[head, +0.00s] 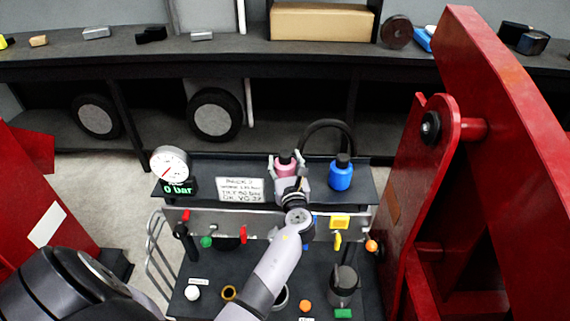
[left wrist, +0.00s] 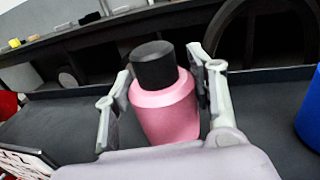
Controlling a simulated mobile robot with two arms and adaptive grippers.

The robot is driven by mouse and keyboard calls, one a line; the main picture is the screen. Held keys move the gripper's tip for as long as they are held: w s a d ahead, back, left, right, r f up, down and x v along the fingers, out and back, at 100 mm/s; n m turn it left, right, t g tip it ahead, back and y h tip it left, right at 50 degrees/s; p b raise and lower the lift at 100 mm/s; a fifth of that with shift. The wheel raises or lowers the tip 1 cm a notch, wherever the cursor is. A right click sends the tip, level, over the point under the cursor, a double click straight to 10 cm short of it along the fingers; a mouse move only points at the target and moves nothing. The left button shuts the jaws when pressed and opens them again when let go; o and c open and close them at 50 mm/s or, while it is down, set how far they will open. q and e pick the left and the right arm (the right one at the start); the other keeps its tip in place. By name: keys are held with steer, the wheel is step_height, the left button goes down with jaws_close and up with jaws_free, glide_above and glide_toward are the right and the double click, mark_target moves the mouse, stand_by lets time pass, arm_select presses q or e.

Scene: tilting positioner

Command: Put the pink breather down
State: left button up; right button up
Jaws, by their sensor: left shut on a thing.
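The pink breather (head: 285,165) is a pink bottle-like body with a black cap. It is upright at the top shelf of the dark cart, between the sign and the blue bottle. My left gripper (head: 287,163) is shut on it, with one finger on each side. In the left wrist view the breather (left wrist: 168,112) stands between the two fingers of my left gripper (left wrist: 165,85). Its bottom is hidden behind the gripper, so I cannot tell whether it touches the shelf (head: 225,168). My right gripper is not in view.
A blue bottle (head: 341,173) with a black cap stands right of the breather. A white sign (head: 240,189) and a gauge (head: 170,165) are to the left. A black hose (head: 328,124) arches behind. Red positioner frames (head: 500,150) flank the cart.

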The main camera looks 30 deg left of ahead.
arm_select(q)
steer(key=shift+s+r, duration=0.1)
steer(key=shift+r, duration=0.05)
steer(key=o, duration=1.3)
steer(key=shift+f, duration=0.2)
